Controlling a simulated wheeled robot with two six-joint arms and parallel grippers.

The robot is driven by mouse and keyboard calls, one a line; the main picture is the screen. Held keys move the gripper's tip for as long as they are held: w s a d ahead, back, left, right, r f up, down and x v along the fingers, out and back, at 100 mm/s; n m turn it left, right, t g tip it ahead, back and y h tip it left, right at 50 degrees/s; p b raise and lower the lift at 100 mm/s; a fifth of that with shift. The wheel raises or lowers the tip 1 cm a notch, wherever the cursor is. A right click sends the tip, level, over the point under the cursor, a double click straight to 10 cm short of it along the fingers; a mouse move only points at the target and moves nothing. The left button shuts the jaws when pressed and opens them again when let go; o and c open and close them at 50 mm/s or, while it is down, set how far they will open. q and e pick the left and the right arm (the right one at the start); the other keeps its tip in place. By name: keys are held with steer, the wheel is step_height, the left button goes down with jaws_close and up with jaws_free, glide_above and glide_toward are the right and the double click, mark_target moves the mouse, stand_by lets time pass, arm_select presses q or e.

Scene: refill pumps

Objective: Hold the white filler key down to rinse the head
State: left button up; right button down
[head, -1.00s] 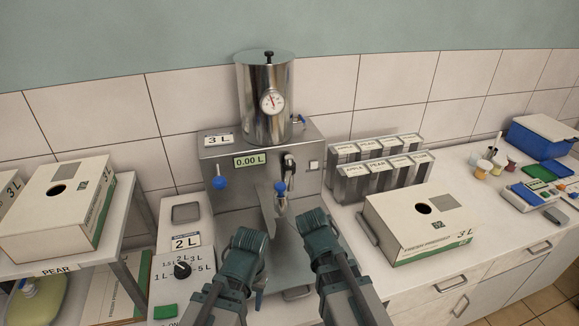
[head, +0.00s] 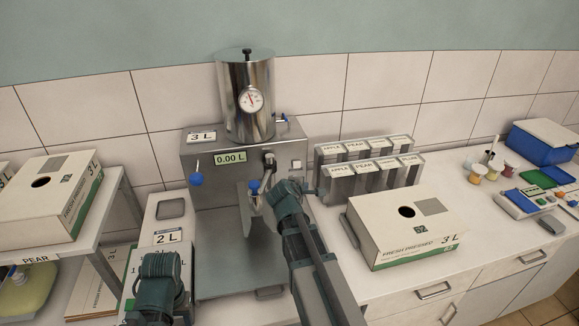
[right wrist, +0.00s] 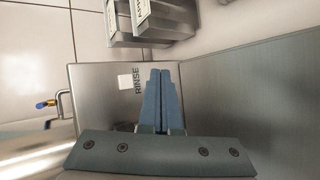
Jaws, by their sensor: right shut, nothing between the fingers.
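The white filler key (head: 297,165) is a small square on the right of the steel filler's (head: 215,140) front. In the right wrist view the key (right wrist: 125,82) sits beside the word RINSE. My right gripper (head: 302,186) is just below and in front of the key in the head view. Its blue fingers (right wrist: 161,72) are together and empty, pointing at the panel to the side of the key and lettering; contact cannot be told. The filling head (head: 254,188), with a blue tip, is left of this gripper.
A display on the filler reads 0.00 L. An open-holed carton (head: 432,236) stands on the counter at right. Labelled holders (head: 375,170) stand behind it. Another carton (head: 50,205) is on the left shelf. A dial gauge (head: 250,99) is on the tank.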

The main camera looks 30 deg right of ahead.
steer(key=shift+w, duration=0.1)
glide_toward(299, 167)
steer(key=shift+s+f+x, duration=0.15)
steer(key=shift+x, duration=0.75)
steer(key=shift+s+f+x, duration=0.15)
steer(key=shift+s+x, duration=0.05)
steer(key=shift+x, duration=0.7)
steer(key=shift+s+f+x, duration=0.1)
steer(key=shift+s+x, duration=0.05)
steer(key=shift+x, duration=0.75)
steer(key=shift+d, duration=0.1)
steer(key=shift+w, duration=0.4)
steer(key=shift+w+d, duration=0.15)
steer(key=shift+w, duration=0.3)
stand_by(3.9)
